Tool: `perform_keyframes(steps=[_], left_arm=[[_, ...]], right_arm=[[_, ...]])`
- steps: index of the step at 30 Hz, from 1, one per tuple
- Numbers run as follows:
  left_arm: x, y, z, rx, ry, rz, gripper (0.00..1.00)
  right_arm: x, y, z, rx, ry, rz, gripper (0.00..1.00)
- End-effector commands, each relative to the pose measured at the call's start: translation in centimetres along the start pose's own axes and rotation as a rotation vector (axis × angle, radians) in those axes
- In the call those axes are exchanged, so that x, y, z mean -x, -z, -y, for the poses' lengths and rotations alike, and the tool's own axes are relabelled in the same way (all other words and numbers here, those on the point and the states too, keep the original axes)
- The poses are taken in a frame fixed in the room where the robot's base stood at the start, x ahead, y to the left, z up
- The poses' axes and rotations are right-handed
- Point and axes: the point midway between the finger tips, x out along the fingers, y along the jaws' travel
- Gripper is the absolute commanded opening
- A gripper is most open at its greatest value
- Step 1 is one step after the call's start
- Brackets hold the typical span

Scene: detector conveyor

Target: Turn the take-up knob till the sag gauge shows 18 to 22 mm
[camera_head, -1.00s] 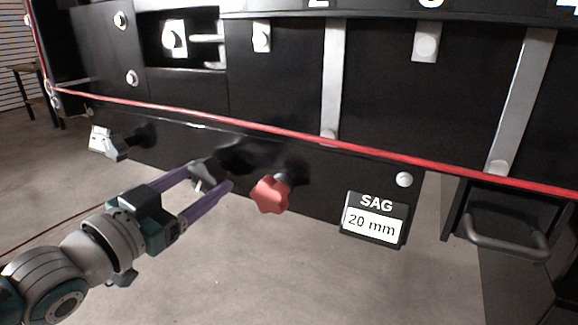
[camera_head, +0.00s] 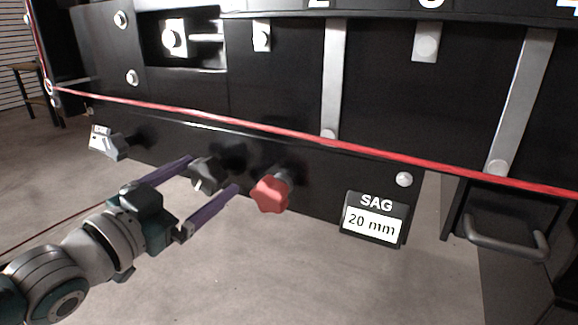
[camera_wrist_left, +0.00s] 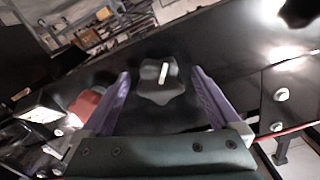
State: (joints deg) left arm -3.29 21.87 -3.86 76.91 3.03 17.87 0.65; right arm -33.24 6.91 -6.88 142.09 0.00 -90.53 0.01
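The black take-up knob (camera_head: 207,175) with a white pointer mark sits on the dark lower panel. In the left wrist view the knob (camera_wrist_left: 161,80) lies between and beyond the spread purple fingers, with a gap on each side. My left gripper (camera_head: 213,173) is open around or just in front of it; the exact depth I cannot tell. The sag gauge (camera_head: 374,218) at the lower right of the panel reads 20 mm. My right gripper is not in view.
A red star knob (camera_head: 271,193) sits close to the right of my left gripper. A grey switch-like fitting (camera_head: 106,142) is at the left. A red cord (camera_head: 300,135) runs across the panel above the knobs. A handle (camera_head: 506,240) juts out at the right.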

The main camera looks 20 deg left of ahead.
Motion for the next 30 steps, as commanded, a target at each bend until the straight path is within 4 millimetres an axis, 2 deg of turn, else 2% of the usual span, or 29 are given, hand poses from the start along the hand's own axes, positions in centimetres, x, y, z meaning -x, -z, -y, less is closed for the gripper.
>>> perform_keyframes(steps=[7,11,24,30], left_arm=[[0.1,0.0,0.0,0.0,0.0,0.001,0.99],[1.0,0.0,0.0,0.001,-0.001,0.003,0.99],[8.6,0.0,0.0,0.001,-0.001,0.003,0.99],[9.9,0.0,0.0,0.0,0.0,0.0,0.99]], right_arm=[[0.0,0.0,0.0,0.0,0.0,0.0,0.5],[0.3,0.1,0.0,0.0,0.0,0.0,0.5],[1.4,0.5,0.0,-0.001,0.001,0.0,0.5],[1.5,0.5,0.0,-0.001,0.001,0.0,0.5]])
